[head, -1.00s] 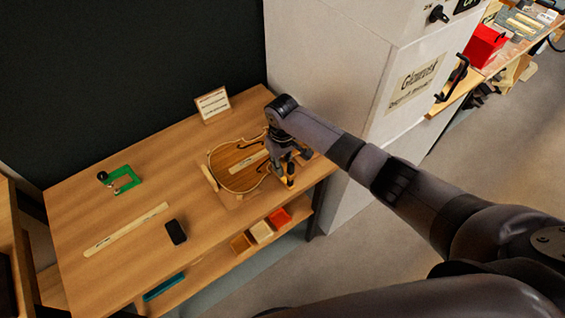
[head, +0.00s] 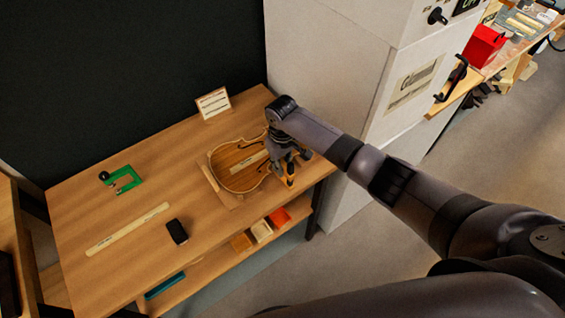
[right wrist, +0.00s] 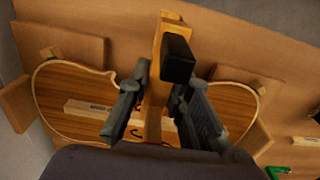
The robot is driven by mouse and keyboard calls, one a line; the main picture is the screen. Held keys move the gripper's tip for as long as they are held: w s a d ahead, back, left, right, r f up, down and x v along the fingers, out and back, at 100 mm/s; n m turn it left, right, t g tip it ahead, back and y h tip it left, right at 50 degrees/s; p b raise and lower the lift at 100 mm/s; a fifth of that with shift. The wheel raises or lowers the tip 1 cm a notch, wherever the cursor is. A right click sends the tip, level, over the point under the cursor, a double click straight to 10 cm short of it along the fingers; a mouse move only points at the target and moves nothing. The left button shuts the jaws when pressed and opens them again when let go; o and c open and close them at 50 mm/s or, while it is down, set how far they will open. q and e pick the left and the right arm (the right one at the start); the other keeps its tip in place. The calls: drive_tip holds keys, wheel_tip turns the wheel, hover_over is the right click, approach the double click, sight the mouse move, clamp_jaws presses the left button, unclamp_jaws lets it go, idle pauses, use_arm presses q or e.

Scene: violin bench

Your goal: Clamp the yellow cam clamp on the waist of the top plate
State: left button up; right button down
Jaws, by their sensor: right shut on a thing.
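The violin top plate (head: 232,180) lies flat on the workbench, edged by wooden blocks; it also shows in the right wrist view (right wrist: 58,92). My right gripper (head: 286,158) points down over the plate's right part. In the right wrist view my right gripper (right wrist: 160,88) is shut on the yellow cam clamp (right wrist: 154,110), whose bar runs between the fingers, with a black handle (right wrist: 178,58) beside it. The clamp (head: 290,181) shows only partly below the gripper in the head view. The clamp lies across the plate's narrower middle; whether its jaws touch the wood is hidden. My left gripper is not in view.
A small sign (head: 213,104) stands behind the plate. A white cabinet (head: 325,75) stands close at the right. Small bins sit below the front edge.

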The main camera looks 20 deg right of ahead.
drive_tip(key=shift+w+a+b, duration=0.3)
drive_tip(key=shift+w+b, duration=0.6)
drive_tip(key=shift+b, duration=0.15)
drive_tip(key=shift+w+a+b, duration=0.35)
drive_tip(key=shift+w+b, duration=0.55)
drive_tip(key=shift+b, duration=0.1)
drive_tip(key=shift+w+a+b, duration=0.3)
drive_tip(key=shift+w+b, duration=0.6)
drive_tip(key=shift+b, duration=0.15)
drive_tip(key=c, duration=1.4)
unclamp_jaws()
drive_tip(key=shift+o, duration=0.2)
wheel_tip(320, 180, up, 12)
drive_tip(key=shift+s+f, duration=0.1)
